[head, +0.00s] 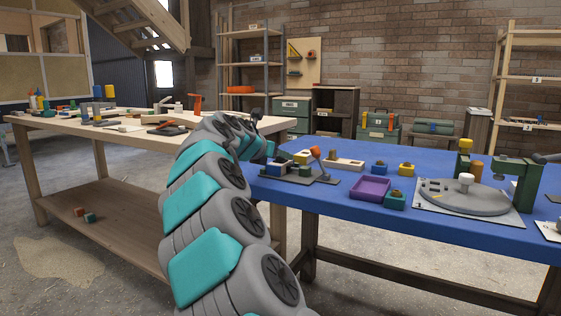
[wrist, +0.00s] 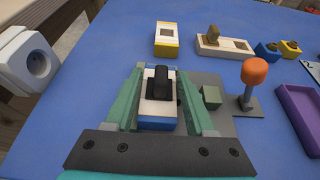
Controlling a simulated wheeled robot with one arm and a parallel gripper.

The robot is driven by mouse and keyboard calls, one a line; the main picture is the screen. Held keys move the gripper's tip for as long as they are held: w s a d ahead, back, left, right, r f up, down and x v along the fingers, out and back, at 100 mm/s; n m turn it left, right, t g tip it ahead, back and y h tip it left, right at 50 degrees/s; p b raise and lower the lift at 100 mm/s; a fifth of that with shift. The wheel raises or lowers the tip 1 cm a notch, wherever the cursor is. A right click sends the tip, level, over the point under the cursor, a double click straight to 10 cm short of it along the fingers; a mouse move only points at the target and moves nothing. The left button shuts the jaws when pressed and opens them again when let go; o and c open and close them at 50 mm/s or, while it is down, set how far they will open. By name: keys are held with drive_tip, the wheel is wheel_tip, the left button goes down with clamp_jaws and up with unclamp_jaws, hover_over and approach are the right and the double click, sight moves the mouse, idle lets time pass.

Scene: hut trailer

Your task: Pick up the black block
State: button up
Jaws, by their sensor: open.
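The black block (wrist: 160,82) stands upright on a white-topped blue base (wrist: 157,122) in the wrist view. My gripper (wrist: 161,72) is open, with one green finger on each side of the black block and its base. Small gaps seem to show between the fingers and the black block; I cannot tell whether either finger touches the base. In the head view my arm reaches over the left end of the blue table, and I cannot make out the black block there.
To the right are a small green block (wrist: 211,97) and an orange-knobbed lever (wrist: 254,72) on a grey plate. A yellow-and-white block (wrist: 166,40) and a white holder (wrist: 224,46) lie beyond. A purple tray (head: 370,188) sits farther right. A white socket box (wrist: 30,60) is at the left.

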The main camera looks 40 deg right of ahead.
drive_tip(key=shift+w+d+f, duration=0.15)
drive_tip(key=shift+d+f, duration=0.05)
drive_tip(key=shift+d, duration=0.3)
clamp_jaws()
